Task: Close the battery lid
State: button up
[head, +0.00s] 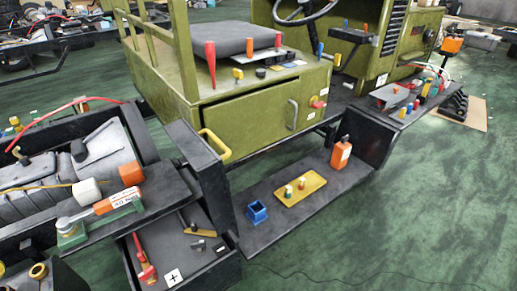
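The battery box (228,272) is a black open-topped box at the bottom left of centre. A dark panel (203,172) with a yellow handle (216,145) stands raised at its far side; it looks like the battery lid, standing open. Inside the box a grey top shows a white plus mark (173,277), a red clamp-like piece (145,262), a yellow-brown strip with a dark knob (200,230) and small grey pieces. My gripper is not in view.
Green floor (420,210) is clear at right.

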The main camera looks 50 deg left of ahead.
aim_at(208, 166)
jog(key=z, duration=0.05)
jog(key=i, duration=1.9)
jog(key=u, duration=1.75)
jog(key=i, duration=0.15)
jog(key=u, duration=2.45)
jog(key=i, duration=0.9)
jog(key=z, duration=0.25)
